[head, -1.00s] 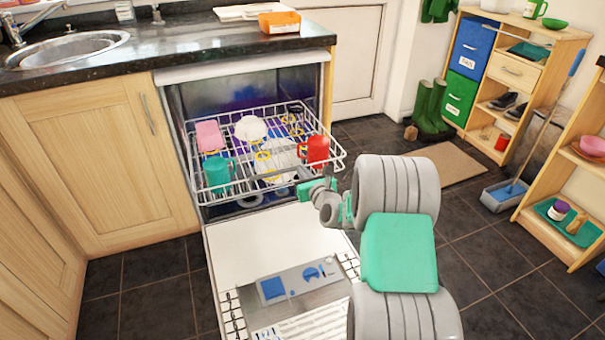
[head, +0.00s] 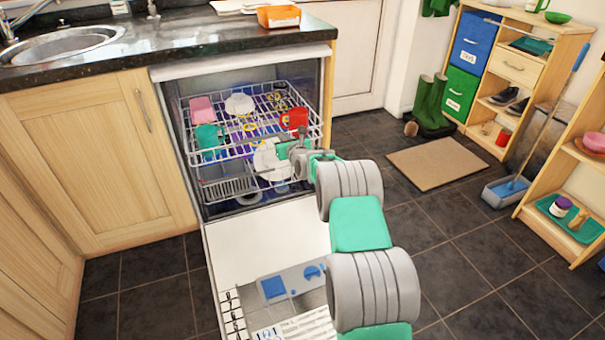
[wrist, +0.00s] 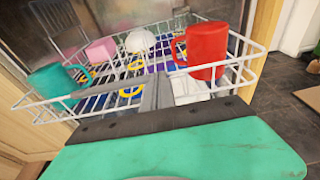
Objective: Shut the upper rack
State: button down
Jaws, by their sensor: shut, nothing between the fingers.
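The upper rack (head: 240,150) is a white wire rack in the open dishwasher, and it sits mostly inside the opening. It holds a pink block-like item (head: 202,110), a teal mug (head: 208,138), a white bowl-like item (head: 240,104) and a red mug (head: 294,120). In the wrist view the rack's front rail (wrist: 95,112) runs across the picture near my gripper (wrist: 158,92). My gripper is shut and empty, at the rack's front; I cannot tell whether it touches the rail. In the head view my gripper (head: 284,150) partly hides the rack's front right.
The dishwasher door (head: 250,245) is folded down flat in front. The counter (head: 190,40) with an orange tray (head: 278,17) is above. A cabinet (head: 100,150) stands at left. A mat (head: 438,164), green boots (head: 433,105) and clear floor are at right.

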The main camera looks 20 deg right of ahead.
jog(key=shift+w, duration=2.7)
jog(key=shift+r+p, duration=0.1)
jog(key=shift+p, duration=0.25)
